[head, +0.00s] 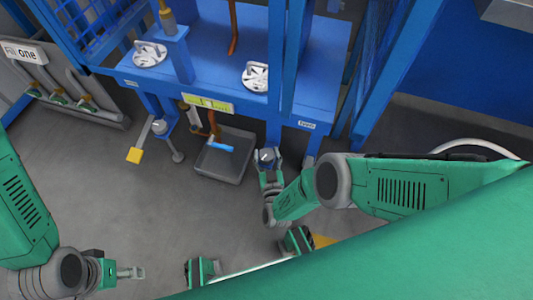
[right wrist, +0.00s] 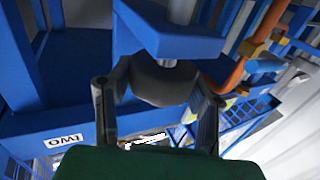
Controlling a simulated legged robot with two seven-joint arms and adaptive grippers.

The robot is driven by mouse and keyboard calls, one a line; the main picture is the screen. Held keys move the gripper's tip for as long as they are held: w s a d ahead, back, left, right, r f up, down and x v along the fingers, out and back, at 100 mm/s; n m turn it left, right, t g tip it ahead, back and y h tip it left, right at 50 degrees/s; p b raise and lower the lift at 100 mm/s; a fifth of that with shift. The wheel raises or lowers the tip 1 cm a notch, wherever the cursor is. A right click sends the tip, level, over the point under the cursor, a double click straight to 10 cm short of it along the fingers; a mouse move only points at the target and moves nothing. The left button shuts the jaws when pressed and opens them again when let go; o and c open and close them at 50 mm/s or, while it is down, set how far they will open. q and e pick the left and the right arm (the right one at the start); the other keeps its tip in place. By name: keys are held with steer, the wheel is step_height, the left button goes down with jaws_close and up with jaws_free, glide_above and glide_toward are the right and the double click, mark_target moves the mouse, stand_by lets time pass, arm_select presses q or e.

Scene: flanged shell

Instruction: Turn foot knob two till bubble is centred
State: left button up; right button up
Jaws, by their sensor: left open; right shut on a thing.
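The foot knob (head: 266,155) is a grey rounded knob under the blue frame's front edge, below the label "two" (head: 306,125). My right gripper (head: 270,178) is shut on it from below. In the right wrist view, the fingers of my right gripper (right wrist: 157,112) stand on either side of the dark grey knob (right wrist: 163,84), under a blue bracket and a metal stem. A yellow-green level (head: 207,104) sits on the frame's front edge; its bubble is too small to place. My left gripper (head: 132,272) is open and empty over the floor at lower left.

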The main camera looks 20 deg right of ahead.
mark_target(267, 162)
steer(key=shift+m+h, duration=0.5)
steer(key=shift+h, duration=0.3)
steer(key=o, duration=1.2)
steer(key=shift+s+a, duration=0.1)
steer(key=shift+s, duration=0.05)
steer(key=v, duration=0.7)
steer(key=shift+s, duration=0.15)
